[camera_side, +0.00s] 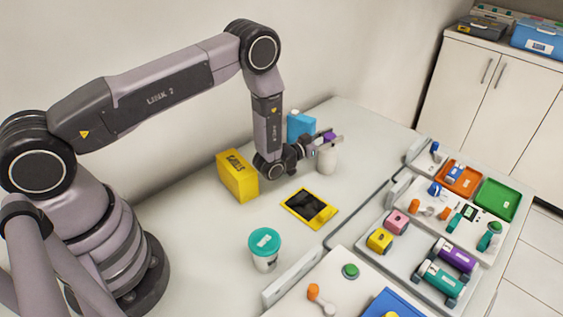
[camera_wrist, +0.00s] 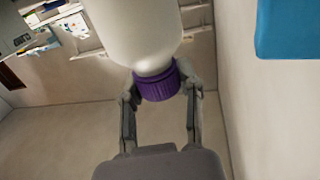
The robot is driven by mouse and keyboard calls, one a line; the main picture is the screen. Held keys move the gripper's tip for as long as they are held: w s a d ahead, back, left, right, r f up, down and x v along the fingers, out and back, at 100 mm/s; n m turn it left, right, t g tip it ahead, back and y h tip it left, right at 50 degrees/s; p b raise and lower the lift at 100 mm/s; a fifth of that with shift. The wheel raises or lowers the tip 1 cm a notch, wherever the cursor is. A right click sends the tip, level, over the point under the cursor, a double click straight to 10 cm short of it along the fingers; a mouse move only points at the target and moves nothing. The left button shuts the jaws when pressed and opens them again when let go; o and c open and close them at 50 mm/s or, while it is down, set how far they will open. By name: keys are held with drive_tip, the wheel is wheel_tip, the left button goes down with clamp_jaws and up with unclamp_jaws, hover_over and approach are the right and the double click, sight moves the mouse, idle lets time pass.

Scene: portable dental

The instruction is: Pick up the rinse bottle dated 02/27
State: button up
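A white bottle with a purple cap (camera_side: 327,159) stands upright on the bench, just right of my gripper (camera_side: 328,141) in the side view. In the wrist view the bottle (camera_wrist: 135,30) appears upside down, with its purple cap (camera_wrist: 157,84) toward the fingers. My gripper (camera_wrist: 160,88) has its fingers spread, one on each side of the cap. The fingers look open, with a small gap at the cap's right; firm contact is not visible. No date can be read on the bottle.
A blue box (camera_side: 300,125) stands close behind my gripper. A yellow box (camera_side: 237,176) and a yellow-framed dark device (camera_side: 309,208) are nearby. A teal-lidded cup (camera_side: 264,249) stands in front. Trays with dental items (camera_side: 405,262) fill the right.

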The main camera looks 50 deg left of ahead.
clamp_jaws()
drive_tip(key=shift+r, duration=0.1)
